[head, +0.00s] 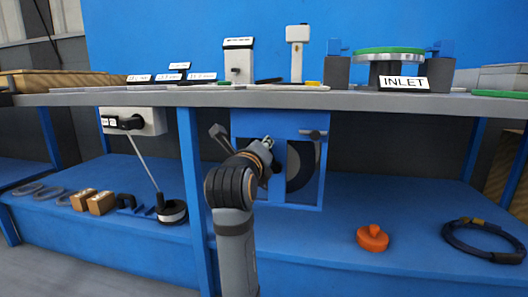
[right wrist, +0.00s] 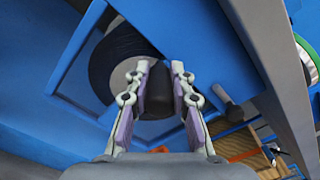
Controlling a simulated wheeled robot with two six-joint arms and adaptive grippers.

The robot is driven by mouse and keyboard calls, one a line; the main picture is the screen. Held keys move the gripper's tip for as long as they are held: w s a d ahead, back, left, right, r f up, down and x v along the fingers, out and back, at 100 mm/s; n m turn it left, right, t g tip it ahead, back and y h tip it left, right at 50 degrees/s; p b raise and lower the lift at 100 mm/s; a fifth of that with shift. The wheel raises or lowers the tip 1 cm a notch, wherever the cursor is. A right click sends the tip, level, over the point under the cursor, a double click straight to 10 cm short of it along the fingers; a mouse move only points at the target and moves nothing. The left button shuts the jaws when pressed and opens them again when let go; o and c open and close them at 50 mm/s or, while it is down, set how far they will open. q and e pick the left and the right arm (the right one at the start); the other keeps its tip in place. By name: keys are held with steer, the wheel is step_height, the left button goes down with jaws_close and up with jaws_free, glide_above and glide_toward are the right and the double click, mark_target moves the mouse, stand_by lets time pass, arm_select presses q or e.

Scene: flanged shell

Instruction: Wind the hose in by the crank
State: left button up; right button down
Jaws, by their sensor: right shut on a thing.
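The hose reel's blue housing (head: 310,192) stands under the bench, with a dark round reel (head: 300,165) in its opening. My right arm covers much of it. In the right wrist view the dark reel with a grey middle (right wrist: 112,52) shows behind the fingers. My right gripper (head: 268,148) is at the front of the housing. In its wrist view the gripper (right wrist: 158,80) is shut on the dark crank handle (right wrist: 158,97), which sits between both fingers. The hose itself is not clearly visible. My left gripper is not in view.
A small dark lever (head: 314,134) sits at the housing's upper right, close to my gripper. The bench top (head: 200,99) overhangs. On the blue lower shelf (head: 310,240) lie an orange cap (head: 372,238) and a coiled dark cable (head: 484,240). A blue post (head: 190,160) stands left.

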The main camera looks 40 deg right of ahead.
steer(key=shift+s+d+r+m, duration=0.2)
steer(key=shift+s+d+m, duration=0.4)
steer(key=shift+m, duration=0.6)
steer(key=c, duration=1.2)
jaws_free()
steer(key=shift+s, duration=0.1)
steer(key=shift+o, duration=0.2)
steer(key=shift+a, duration=0.1)
